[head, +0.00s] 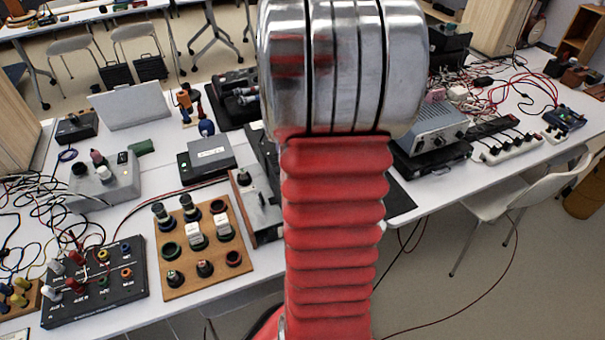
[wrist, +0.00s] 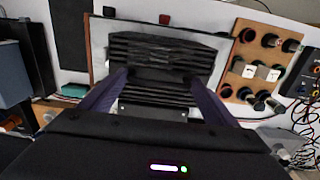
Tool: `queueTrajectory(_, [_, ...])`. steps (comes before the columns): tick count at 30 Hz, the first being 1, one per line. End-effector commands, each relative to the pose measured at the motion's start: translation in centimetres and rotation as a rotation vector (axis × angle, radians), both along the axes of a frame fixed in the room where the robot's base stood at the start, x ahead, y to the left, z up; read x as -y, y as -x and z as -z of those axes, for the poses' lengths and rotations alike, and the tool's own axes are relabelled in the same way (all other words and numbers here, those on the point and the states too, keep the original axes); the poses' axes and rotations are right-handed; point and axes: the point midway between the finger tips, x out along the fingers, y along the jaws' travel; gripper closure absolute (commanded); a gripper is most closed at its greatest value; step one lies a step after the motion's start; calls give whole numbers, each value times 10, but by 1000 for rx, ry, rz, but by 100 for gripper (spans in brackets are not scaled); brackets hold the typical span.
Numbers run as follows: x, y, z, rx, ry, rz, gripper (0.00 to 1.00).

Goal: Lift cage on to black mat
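In the wrist view, a black slatted thing (wrist: 160,48), which looks like the cage, lies on the white table inside a dark-edged pale area. My gripper (wrist: 158,78) has its two dark fingers apart, one on each side of the slatted thing's near part. Whether they touch it cannot be told. A plain black strip (wrist: 70,35), likely the black mat, lies left of it. In the head view, a corner of the black mat (head: 398,200) shows right of my red arm. My arm hides the cage and gripper there.
A wooden board with knobs (head: 180,268) lies left of my arm; it also shows in the wrist view (wrist: 240,45). A black terminal box (head: 105,290) and loose wires are farther left. A grey instrument (head: 425,130) and power strip (head: 510,148) stand at right. A white chair (head: 520,190) is beside the table.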

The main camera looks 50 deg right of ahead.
Motion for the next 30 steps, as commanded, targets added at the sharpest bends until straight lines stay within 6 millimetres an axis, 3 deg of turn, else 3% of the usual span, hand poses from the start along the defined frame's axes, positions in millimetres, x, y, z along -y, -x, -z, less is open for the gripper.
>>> queueTrajectory(21, [0, 0, 0, 1, 1, -1, 68])
queueTrajectory(30, [0, -1, -3, 1, 1, -1, 68])
